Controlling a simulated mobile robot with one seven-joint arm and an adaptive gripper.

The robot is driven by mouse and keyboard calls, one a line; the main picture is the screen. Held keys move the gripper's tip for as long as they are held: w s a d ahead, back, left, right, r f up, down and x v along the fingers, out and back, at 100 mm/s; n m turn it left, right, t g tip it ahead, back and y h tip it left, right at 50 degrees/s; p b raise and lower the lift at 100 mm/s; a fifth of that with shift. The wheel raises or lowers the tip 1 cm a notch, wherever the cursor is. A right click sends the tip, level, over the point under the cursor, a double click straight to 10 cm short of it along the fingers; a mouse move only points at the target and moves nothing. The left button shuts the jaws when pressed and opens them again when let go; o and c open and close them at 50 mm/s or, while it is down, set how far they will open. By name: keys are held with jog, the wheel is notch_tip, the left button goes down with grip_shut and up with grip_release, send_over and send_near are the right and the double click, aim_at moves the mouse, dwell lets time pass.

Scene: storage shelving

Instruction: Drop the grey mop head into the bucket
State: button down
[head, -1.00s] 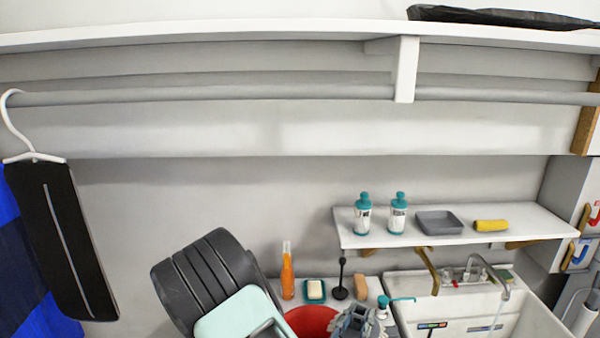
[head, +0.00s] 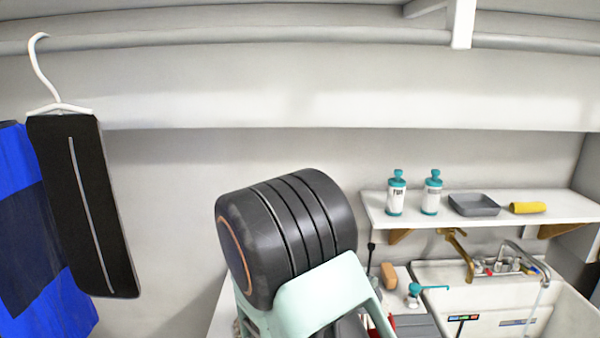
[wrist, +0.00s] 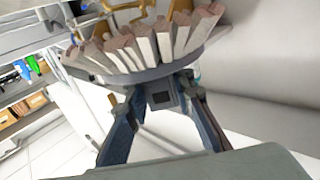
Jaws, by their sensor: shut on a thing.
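The grey mop head (wrist: 144,45) fills the upper middle of the wrist view, a grey round base with a fan of pale, pinkish-ended strands. My gripper (wrist: 162,88) is shut on its base, one finger on each side. The mop head is off the floor. In the head view my own arm hides the gripper, and I cannot make out the mop head there. Only a small red patch, likely the bucket (head: 384,324), shows beside my arm at the bottom edge; the rest is hidden.
A white sink (head: 490,305) with a tap stands at the right. Above it a wall shelf (head: 470,222) holds two pump bottles (head: 397,195), a grey tray (head: 474,204) and a yellow sponge (head: 527,208). A black hanging item (head: 85,205) is at the left.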

jog(key=shift+f+b, duration=2.2)
jog(key=shift+f, duration=0.7)
jog(key=c, duration=1.6)
grip_release()
jog(key=shift+a, duration=0.15)
jog(key=v, duration=1.2)
